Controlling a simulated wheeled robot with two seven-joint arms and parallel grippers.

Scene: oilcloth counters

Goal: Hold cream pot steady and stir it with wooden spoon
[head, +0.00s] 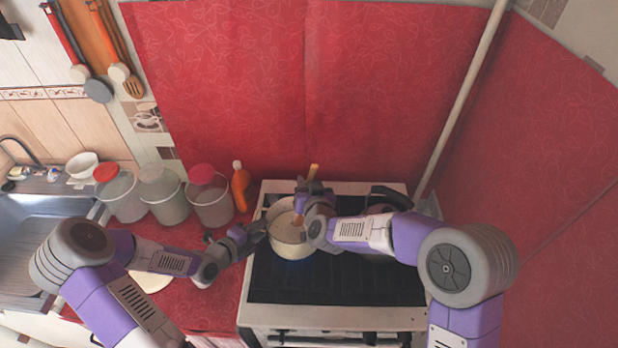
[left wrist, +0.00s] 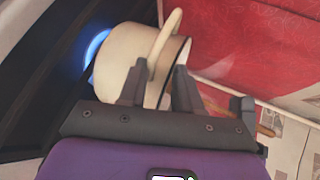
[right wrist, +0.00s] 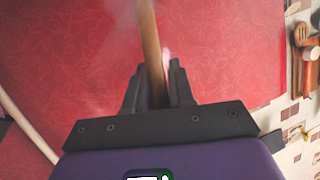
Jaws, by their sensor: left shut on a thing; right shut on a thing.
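The cream pot (head: 290,244) stands upright on the stove's left front side, with pale contents showing inside. My left gripper (head: 257,231) is at the pot's left side. In the left wrist view the pot (left wrist: 125,62) shows its loop handle (left wrist: 164,42) between the fingers of my left gripper (left wrist: 160,85), which is shut on it. My right gripper (head: 309,190) is above the pot, shut on the wooden spoon (head: 314,171). In the right wrist view the spoon's handle (right wrist: 150,40) rises from between the fingers (right wrist: 158,85). The spoon's lower end reaches into the pot; its tip is hidden.
A blue flame (left wrist: 94,48) burns under the pot. A dark pan (head: 390,194) is partly hidden behind my right arm on the stove (head: 335,316). An orange bottle (head: 240,188) and several lidded jars (head: 166,197) stand to the left, beside the sink (head: 40,212).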

